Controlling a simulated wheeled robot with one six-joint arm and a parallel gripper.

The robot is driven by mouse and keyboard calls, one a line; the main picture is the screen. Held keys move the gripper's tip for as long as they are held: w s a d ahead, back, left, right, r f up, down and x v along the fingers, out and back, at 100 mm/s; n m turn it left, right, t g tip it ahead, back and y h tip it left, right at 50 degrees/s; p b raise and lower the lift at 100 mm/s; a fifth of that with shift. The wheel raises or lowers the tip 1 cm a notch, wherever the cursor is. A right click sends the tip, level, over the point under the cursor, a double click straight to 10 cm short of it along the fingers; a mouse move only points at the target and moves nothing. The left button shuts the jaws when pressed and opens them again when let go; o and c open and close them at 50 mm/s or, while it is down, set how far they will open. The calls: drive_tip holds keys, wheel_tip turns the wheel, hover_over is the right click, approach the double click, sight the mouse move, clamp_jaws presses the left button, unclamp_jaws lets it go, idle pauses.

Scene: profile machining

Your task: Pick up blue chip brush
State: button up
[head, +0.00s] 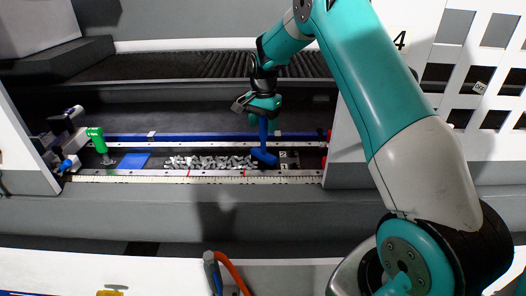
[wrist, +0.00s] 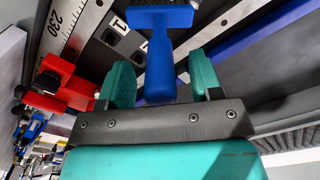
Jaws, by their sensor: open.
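The blue chip brush (head: 264,156) is T-shaped, with its wide head at the lower end and its handle pointing up toward my gripper (head: 263,114) in the head view. In the wrist view the brush (wrist: 160,18) has its head at the top, and its handle reaches down between the teal fingers. My gripper (wrist: 160,82) is open there, with one finger on each side of the handle. Narrow gaps show between the handle and both fingers.
Grey metal chips (head: 210,162) lie on the machine bed left of the brush. A ruler rail (head: 200,180) runs along the front. A green-handled clamp (head: 97,138) and blue plate (head: 133,161) are farther left. A red block (wrist: 65,85) stands beside my gripper.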

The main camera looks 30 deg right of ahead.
drive_tip(key=shift+f, duration=0.3)
drive_tip(key=c, duration=1)
drive_tip(key=shift+r, duration=0.1)
